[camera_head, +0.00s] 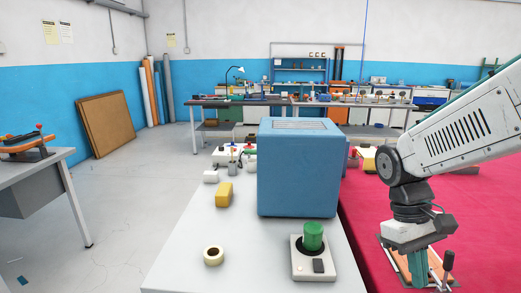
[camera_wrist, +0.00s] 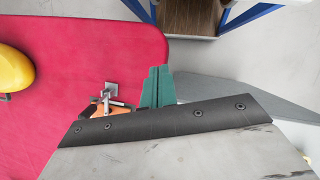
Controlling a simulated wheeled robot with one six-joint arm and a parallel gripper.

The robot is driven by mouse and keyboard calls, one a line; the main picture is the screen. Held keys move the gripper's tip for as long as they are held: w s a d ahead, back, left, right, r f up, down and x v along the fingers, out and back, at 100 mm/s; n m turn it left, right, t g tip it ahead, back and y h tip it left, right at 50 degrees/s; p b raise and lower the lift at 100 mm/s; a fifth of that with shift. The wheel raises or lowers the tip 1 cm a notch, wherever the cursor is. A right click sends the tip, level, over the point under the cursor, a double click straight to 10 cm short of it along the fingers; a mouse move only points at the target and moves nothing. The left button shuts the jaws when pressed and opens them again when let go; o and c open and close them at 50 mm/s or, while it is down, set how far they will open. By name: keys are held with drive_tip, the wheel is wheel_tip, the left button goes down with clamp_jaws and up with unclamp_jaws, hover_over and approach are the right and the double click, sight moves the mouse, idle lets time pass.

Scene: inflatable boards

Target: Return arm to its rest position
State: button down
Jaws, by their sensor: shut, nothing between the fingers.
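My arm reaches in from the right of the head view, with its wrist pointing down over the pink-red surface. My gripper (camera_head: 418,268) has teal fingers, which are together with nothing held. In the wrist view the gripper (camera_wrist: 158,78) also shows closed and empty, near the edge of the red surface (camera_wrist: 85,60). A small metal fitting on an orange base (camera_wrist: 110,103) lies just left of the fingers there, partly hidden by the gripper body. I cannot tell whether the fingertips touch anything.
A blue box (camera_head: 300,175) stands on the grey table left of my arm. A green knob on a white unit (camera_head: 312,236), a tape roll (camera_head: 213,255) and a yellow block (camera_head: 224,194) stand near it. A yellow object (camera_wrist: 14,70) sits on the red surface.

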drive_tip(key=s+a+r+m+t+y, duration=0.1)
drive_tip(key=s+r+t, duration=0.4)
drive_tip(key=s, duration=0.5)
drive_tip(key=shift+s+a+r+m+t+y, duration=0.35)
drive_tip(key=shift+a+r+m, duration=0.3)
drive_tip(key=shift+a+m, duration=0.35)
drive_tip(key=shift+d, duration=0.15)
